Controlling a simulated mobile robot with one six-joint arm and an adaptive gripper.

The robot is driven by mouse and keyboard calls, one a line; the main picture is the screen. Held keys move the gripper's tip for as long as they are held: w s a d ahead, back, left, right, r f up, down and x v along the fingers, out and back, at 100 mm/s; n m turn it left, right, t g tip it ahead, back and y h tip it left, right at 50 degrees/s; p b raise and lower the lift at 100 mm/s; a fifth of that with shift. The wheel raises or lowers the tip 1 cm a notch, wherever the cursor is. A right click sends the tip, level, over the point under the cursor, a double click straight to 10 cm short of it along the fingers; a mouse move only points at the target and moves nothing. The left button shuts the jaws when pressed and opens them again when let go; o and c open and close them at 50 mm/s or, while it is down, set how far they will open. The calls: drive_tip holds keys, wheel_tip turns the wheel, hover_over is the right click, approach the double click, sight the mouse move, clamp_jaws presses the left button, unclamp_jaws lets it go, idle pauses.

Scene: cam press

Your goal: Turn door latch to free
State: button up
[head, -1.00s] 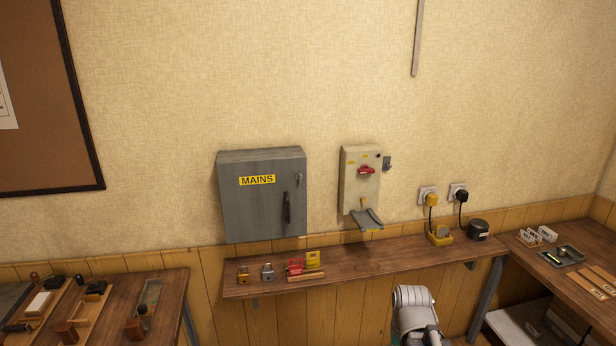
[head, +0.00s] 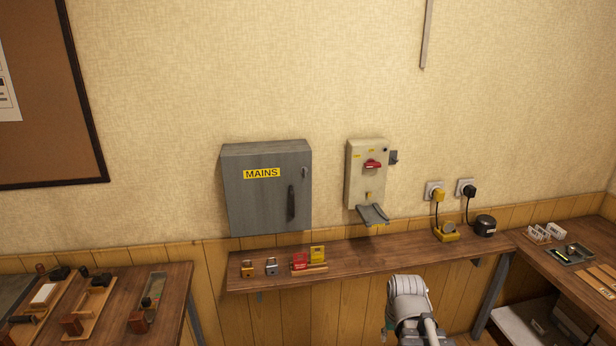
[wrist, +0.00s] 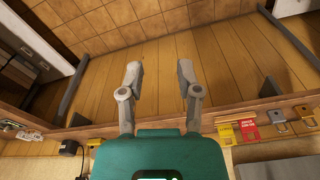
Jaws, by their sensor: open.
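A grey cabinet marked MAINS (head: 245,205) hangs on the wall in the head view. Its door has a long dark upright handle (head: 291,203) and a small fitting (head: 305,172) near the upper right edge. To its right hangs a cream switch box (head: 356,185) with a red switch (head: 372,164), a small dark knob (head: 386,150) and a grey flap below. I cannot tell which fitting is the door latch. My gripper (wrist: 160,78) is open and empty in the wrist view, with wooden panelling beyond its fingers. It touches none of these fittings.
A wooden wall shelf (head: 350,263) under the boxes bears padlocks (head: 271,266), red and yellow tags (head: 300,261) and a yellow-based device (head: 446,232). Two plugged sockets (head: 433,190) are to the right. Benches with tools stand at both sides.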

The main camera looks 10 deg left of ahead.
drive_tip(key=w+a+r+t+b, duration=0.1)
drive_tip(key=w+a+t, duration=0.35)
drive_tip(key=w, duration=0.55)
drive_tip(key=n+t+y+b, duration=0.3)
drive_tip(key=t+y, duration=0.3)
drive_tip(key=t, duration=1)
approach(305, 174)
drive_tip(key=f+v, duration=0.1)
drive_tip(key=v, duration=0.3)
drive_tip(key=shift+d+r, duration=0.15)
drive_tip(key=shift+r, duration=0.25)
drive_tip(key=p+x, duration=0.5)
drive_tip(key=x, duration=0.8)
drive_tip(key=shift+w+r, duration=0.2)
drive_tip(key=shift+w, duration=0.1)
clamp_jaws()
